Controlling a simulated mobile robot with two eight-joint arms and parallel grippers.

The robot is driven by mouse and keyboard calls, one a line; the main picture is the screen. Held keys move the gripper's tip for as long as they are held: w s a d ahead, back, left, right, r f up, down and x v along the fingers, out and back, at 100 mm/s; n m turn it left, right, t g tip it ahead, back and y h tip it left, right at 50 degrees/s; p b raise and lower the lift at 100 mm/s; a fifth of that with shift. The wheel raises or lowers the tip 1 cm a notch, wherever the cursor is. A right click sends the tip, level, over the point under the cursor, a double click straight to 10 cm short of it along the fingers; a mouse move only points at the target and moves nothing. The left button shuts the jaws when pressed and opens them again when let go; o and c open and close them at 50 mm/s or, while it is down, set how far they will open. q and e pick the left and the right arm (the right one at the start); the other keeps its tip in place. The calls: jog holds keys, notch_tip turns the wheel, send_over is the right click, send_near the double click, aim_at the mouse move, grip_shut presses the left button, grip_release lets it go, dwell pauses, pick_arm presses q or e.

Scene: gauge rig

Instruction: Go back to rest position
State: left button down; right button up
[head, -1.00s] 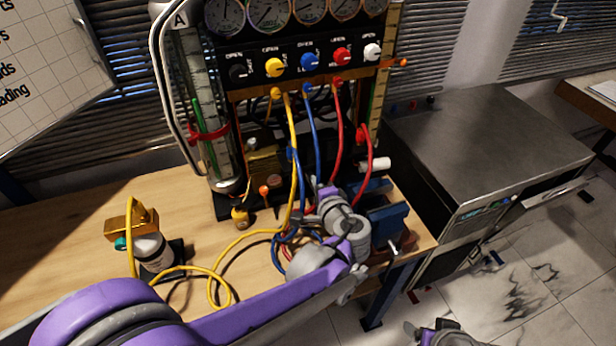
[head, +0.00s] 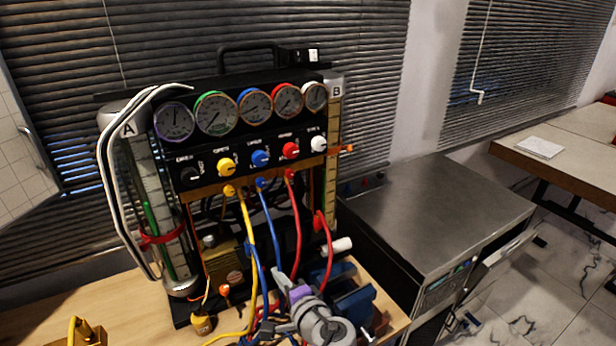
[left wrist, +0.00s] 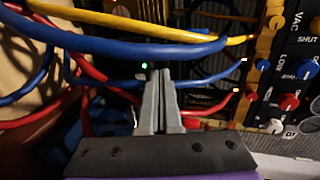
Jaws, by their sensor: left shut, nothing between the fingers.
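My left gripper (head: 290,299) is in front of the lower part of the gauge rig (head: 254,133), near the hanging hoses, at the bottom of the head view. In the left wrist view its two grey fingers (left wrist: 158,104) are together with nothing between them. A blue hose (left wrist: 130,45) crosses just beyond the fingers, with a yellow hose (left wrist: 140,20) above it and red hoses (left wrist: 50,118) to the left. I cannot tell whether the fingers touch any hose. My right gripper does not show in the head view now.
The rig stands on a wooden bench (head: 130,312). A brass-topped item (head: 85,332) is cut off at the bottom left. A blue vise (head: 352,303) is beside my left gripper. A metal cabinet (head: 440,215) stands to the right. Blinds (head: 380,60) hang behind.

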pick_arm(q)
jog(key=s+a+f+n+g+h, duration=0.3)
jog(key=s+a+f+n+g, duration=0.35)
jog(key=s+a, duration=0.45)
jog(key=s+d+f+n+h, duration=0.1)
jog(key=s+f+n+h, duration=0.1)
jog(key=s, duration=0.3)
jog(key=s+d+f+n+h+p, duration=0.1)
jog(key=s+d+f+n+h, duration=0.1)
jog(key=s, duration=0.3)
jog(key=shift+s+d+n+h, duration=0.15)
jog(key=shift+d+n+h, duration=0.2)
jog(key=shift+h, duration=0.25)
